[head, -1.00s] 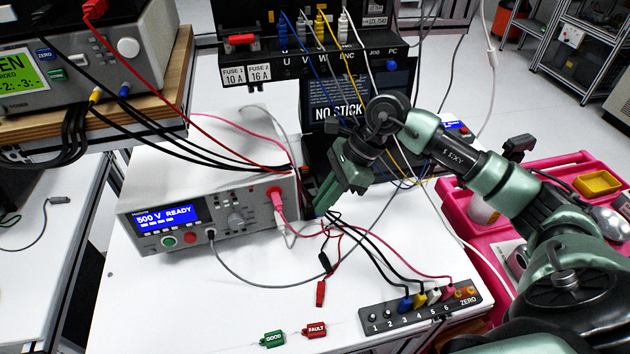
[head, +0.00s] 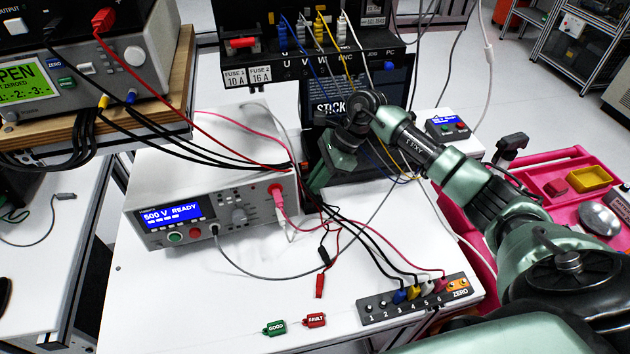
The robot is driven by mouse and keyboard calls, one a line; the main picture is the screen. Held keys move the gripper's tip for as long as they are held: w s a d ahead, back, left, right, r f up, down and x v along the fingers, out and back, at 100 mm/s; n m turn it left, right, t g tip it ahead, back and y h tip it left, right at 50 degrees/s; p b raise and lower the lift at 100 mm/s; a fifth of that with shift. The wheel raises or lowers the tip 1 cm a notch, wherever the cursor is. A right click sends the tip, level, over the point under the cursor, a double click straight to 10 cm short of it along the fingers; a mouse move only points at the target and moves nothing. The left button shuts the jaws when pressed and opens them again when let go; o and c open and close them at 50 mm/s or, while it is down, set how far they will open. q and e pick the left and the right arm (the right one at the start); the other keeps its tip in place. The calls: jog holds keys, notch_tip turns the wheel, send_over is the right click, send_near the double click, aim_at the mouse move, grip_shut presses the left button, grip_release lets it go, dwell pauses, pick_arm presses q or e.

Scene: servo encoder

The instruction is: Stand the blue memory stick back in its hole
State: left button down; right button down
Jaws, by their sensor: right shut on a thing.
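My right gripper (head: 318,181) is shut, fingers pointing down, in front of the dark cabinet's lower part and just right of the grey tester. What it holds is hidden between and behind the fingers; no blue memory stick shows clearly. The cabinet's screen (head: 325,108) shows the word "STICK", and my wrist covers the part to its right. The hole is not visible; my gripper and forearm cover much of the cabinet's lower front. My left gripper is not in view.
The grey tester (head: 160,240) reads "500 V READY". Black and pink leads run close to my gripper down to the numbered socket strip (head: 372,314). Green and red tags (head: 274,328) lie in front. A pink cart (head: 565,165) stands at right. The table's front left is clear.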

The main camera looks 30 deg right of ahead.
jog(key=shift+f, duration=0.2)
jog(key=c, duration=1.5)
grip_release()
jog(key=shift+r, duration=0.1)
jog(key=shift+r, duration=0.15)
jog(key=shift+d+r, duration=0.1)
jog(key=shift+d, duration=0.05)
jog(key=shift+s+d+r+b, duration=0.45)
jog(key=shift+d+b, duration=0.45)
jog(key=shift+d, duration=1.25)
jog(key=shift+s+d+r+b, duration=0.45)
jog(key=shift+d+b, duration=0.45)
jog(key=shift+d, duration=1.2)
jog(key=shift+s+d+r+b, duration=0.3)
jog(key=shift+s+d+b, duration=0.45)
jog(key=shift+d, duration=1.4)
